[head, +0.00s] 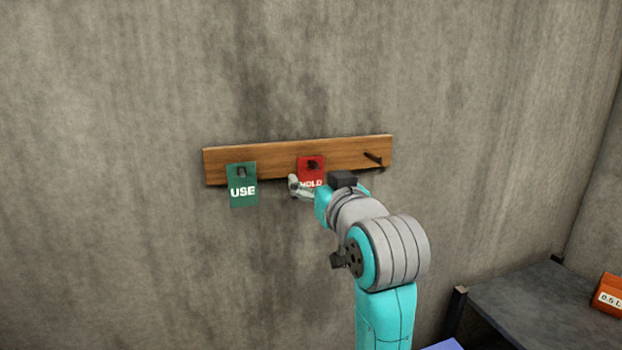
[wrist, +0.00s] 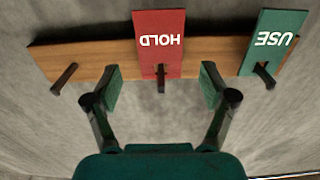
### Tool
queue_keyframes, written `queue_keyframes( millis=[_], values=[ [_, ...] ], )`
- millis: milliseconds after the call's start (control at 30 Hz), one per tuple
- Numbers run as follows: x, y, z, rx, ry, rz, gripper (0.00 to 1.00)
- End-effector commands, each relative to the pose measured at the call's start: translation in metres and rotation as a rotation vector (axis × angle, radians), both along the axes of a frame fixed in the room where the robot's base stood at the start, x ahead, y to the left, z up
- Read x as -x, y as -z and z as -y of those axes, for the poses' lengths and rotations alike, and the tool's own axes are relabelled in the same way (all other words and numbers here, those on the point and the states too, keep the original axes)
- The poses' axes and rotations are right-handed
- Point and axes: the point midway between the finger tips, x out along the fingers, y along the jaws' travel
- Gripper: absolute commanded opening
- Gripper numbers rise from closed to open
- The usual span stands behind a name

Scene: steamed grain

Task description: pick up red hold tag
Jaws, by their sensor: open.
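The red hold tag (head: 311,169) hangs on the middle peg of a wooden rail (head: 276,156) on the wall. Its lower part is partly hidden by my gripper (head: 301,187) in the head view. In the wrist view the red tag (wrist: 160,42) appears upside down, with its peg below it. My gripper (wrist: 160,95) is open there, with one finger on each side of the tag's line. The fingertips are apart from the tag in the picture, and nothing is between them but the peg.
A green USE tag (head: 242,186) hangs on the left peg, close to the red one. The right peg (head: 373,158) is bare. A dark shelf (head: 530,305) with an orange block (head: 609,295) stands at the lower right. The wall around the rail is clear.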

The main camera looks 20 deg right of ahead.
Motion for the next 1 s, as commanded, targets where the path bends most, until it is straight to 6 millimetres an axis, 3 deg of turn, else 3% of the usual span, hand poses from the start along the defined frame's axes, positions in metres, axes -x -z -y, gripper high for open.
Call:
queue_keyframes(
  millis=[300,633,667,833,867,1000],
  values=[
    [-0.041,0.002,0.000,0.000,0.000,-0.002,0.83],
    [-0.049,0.002,0.000,0.000,0.000,-0.001,0.83],
    [-0.049,0.002,0.000,0.000,0.000,-0.001,0.81],
    [-0.049,0.002,0.000,0.000,0.000,-0.001,0.38],
    [-0.049,0.002,0.000,0.000,0.000,-0.001,0.34],
    [-0.049,0.002,0.000,0.000,0.000,-0.001,0.34]
  ],
)
